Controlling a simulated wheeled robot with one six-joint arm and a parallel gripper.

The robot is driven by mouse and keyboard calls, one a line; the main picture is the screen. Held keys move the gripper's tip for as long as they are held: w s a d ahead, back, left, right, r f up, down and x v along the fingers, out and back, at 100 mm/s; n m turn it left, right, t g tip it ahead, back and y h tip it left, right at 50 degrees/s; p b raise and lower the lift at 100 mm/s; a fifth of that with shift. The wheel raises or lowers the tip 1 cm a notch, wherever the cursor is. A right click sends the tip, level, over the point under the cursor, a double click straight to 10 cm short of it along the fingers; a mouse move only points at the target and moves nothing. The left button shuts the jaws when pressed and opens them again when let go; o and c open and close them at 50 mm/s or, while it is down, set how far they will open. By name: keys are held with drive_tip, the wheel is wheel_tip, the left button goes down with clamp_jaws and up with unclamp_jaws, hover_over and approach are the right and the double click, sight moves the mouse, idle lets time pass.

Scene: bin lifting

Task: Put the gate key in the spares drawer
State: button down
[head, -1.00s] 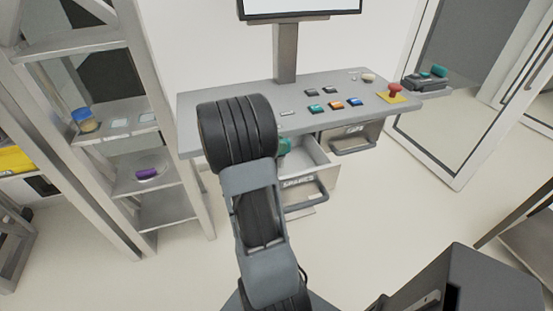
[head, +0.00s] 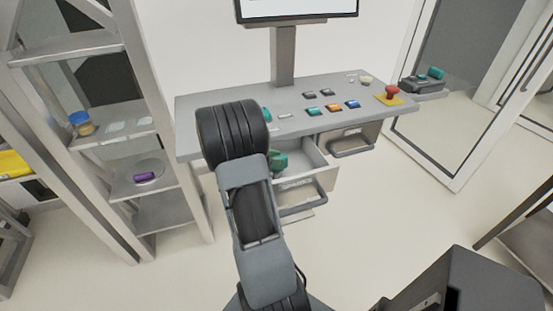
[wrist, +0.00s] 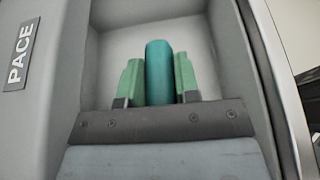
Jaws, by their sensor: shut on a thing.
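The gate key (wrist: 159,72), seen as a teal cylinder, is held upright in the wrist view. My gripper (wrist: 159,80) is shut on it, one green finger on each side. The open spares drawer (head: 322,172) is under the console, its front label blurred in the head view. Pale drawer walls surround the gripper and key in the wrist view. My gripper (head: 279,160) shows in the head view at the drawer's left side, partly hidden by my arm. I cannot tell whether the key touches the drawer's bottom.
The grey console (head: 225,135) carries coloured buttons and a red emergency knob (head: 391,91). Another drawer (head: 350,140) is at its right. A small stand (head: 423,86) with teal parts is by the door. A shelf rack (head: 90,150) holds a jar (head: 82,123) and a purple cylinder (head: 144,177).

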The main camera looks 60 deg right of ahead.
drive_tip(key=c, duration=0.8)
unclamp_jaws()
drive_tip(key=shift+c, duration=0.2)
drive_tip(key=shift+r+p, duration=0.3)
drive_tip(key=shift+w+a, duration=0.25)
drive_tip(key=shift+a, duration=0.05)
drive_tip(key=b+v, duration=0.1)
drive_tip(key=v, duration=1)
drive_tip(key=s+a+m+t+y, duration=0.2)
drive_tip(key=a+m+t+y, duration=0.1)
drive_tip(key=a, duration=0.6)
drive_tip(key=s+a+r+m+t+y, duration=0.1)
drive_tip(key=a+m+t+y, duration=0.3)
drive_tip(key=a, duration=0.5)
drive_tip(key=s+a+m+t+y, duration=0.3)
drive_tip(key=a+t+y, duration=0.1)
drive_tip(key=a, duration=0.6)
drive_tip(key=shift+r+m+t, duration=0.3)
drive_tip(key=shift+m, duration=0.1)
